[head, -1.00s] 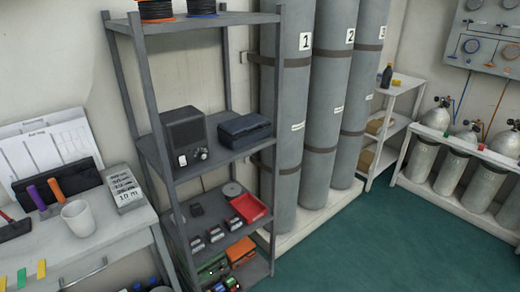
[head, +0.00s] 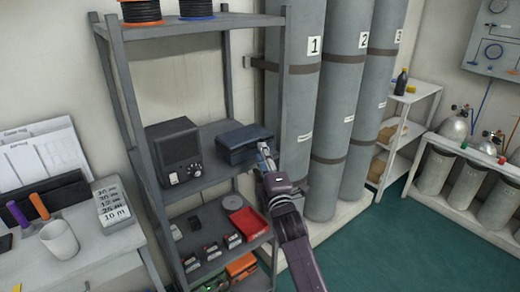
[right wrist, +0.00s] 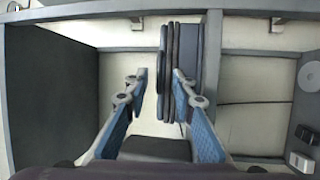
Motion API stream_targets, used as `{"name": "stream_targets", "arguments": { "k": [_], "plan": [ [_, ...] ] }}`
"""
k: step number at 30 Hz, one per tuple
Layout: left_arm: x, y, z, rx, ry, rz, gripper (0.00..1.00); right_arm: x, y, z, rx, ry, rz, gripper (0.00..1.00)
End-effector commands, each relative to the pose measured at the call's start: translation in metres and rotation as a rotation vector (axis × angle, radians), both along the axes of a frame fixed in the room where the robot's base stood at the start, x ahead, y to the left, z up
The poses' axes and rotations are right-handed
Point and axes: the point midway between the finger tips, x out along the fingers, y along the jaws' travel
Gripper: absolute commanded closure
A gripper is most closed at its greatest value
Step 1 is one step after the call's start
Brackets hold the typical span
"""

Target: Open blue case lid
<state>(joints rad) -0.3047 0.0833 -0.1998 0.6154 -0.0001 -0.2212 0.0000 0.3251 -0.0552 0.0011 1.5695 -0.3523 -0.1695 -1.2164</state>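The blue case (head: 243,141) sits on the middle shelf of the grey rack, to the right of a dark box with knobs. Its lid looks shut. My right gripper (head: 263,148) is at the case's front right edge. In the right wrist view, the right gripper's (right wrist: 160,76) two blue-padded fingers stand apart. Part of the case (right wrist: 190,60) shows between and behind the fingertips, with one fingertip overlapping it. I cannot tell whether the fingers touch it. My left gripper is not in view.
The dark box (head: 173,150) stands left of the case. A rack post (head: 281,110) rises just right of the case, with grey cylinders (head: 305,100) behind. The shelf below holds a red tray (head: 249,222) and small items.

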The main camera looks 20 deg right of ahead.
Motion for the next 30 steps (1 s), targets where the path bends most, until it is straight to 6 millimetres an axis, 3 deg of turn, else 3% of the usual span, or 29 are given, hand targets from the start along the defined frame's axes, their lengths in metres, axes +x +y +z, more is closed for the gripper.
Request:
{"name": "stream_targets", "arguments": {
  "k": [6,17,24,30],
  "plan": [
    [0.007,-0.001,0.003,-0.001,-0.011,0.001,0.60,0.023,-0.001,0.004,0.000,0.000,0.001,0.76],
    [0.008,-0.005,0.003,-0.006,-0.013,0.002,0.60,0.028,-0.001,0.004,0.002,0.001,0.001,0.76],
    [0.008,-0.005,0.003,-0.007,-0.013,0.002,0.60,0.028,-0.001,0.004,0.002,0.001,0.001,1.00],
    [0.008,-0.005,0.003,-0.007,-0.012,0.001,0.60,0.028,-0.001,0.004,0.002,0.001,0.001,1.00]
  ]
}}
